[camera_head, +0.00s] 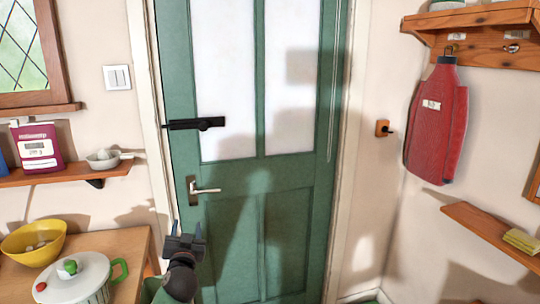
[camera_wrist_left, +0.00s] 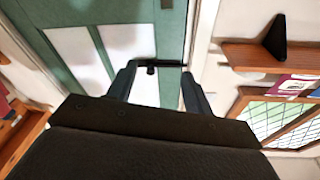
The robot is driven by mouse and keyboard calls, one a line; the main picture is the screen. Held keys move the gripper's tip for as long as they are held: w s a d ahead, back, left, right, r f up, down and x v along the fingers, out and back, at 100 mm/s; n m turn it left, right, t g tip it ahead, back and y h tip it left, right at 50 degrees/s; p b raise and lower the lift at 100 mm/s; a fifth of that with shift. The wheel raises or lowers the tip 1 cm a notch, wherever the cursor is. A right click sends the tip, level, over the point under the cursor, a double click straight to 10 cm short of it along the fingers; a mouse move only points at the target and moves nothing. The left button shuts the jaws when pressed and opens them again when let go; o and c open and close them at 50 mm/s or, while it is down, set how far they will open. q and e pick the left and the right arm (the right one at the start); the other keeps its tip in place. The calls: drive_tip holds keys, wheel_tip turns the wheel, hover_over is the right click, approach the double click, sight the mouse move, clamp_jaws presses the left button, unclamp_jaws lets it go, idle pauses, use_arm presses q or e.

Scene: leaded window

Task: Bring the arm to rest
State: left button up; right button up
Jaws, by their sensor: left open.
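My left gripper (camera_head: 184,238) is at the lower middle of the head view, in front of the green door (camera_head: 228,235). Its two fingers stand apart with nothing between them. In the left wrist view the open fingers (camera_wrist_left: 156,85) point toward the door, and a black bar across the door's edge (camera_wrist_left: 158,62) appears beyond them. In the head view this black bar (camera_head: 195,124) lies level, above the silver lever handle (camera_head: 205,190). The gripper is below the handle in the picture and appears clear of it. My right gripper is not in view.
A table (camera_head: 132,242) at lower left holds a yellow bowl (camera_head: 35,240) and a lidded white pot (camera_head: 78,278) close to my left arm. A shelf (camera_head: 70,174) is above it. At right, a red hot-water bottle (camera_head: 437,122) hangs from a wall shelf (camera_head: 480,18).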

use_arm(q)
drive_tip(key=s+f+n+g, duration=0.1)
drive_tip(key=s+f+g, duration=0.4)
drive_tip(key=s+f, duration=0.75)
drive_tip(key=s+d+f+m+g+h, duration=0.1)
drive_tip(key=s+f+g, duration=0.4)
drive_tip(key=s, duration=0.6)
drive_tip(key=s+d+f+g+h, duration=0.1)
drive_tip(key=s+f+g, duration=0.1)
drive_tip(key=s+f, duration=0.7)
drive_tip(key=s+d+f+m+g+h, duration=0.15)
drive_tip(key=s+f+g, duration=0.25)
drive_tip(key=s, duration=0.9)
drive_tip(key=s+d+f+g, duration=0.1)
drive_tip(key=d+f, duration=0.1)
drive_tip(key=f, duration=1.4)
drive_tip(key=s+d+f+g, duration=0.1)
drive_tip(key=s+d+f, duration=0.1)
drive_tip(key=f, duration=1.4)
drive_tip(key=shift+s+d+f+n+h, duration=0.2)
drive_tip(key=shift+s+f+n+h, duration=0.1)
drive_tip(key=shift+f+n+h, duration=0.05)
drive_tip(key=shift+w, duration=0.1)
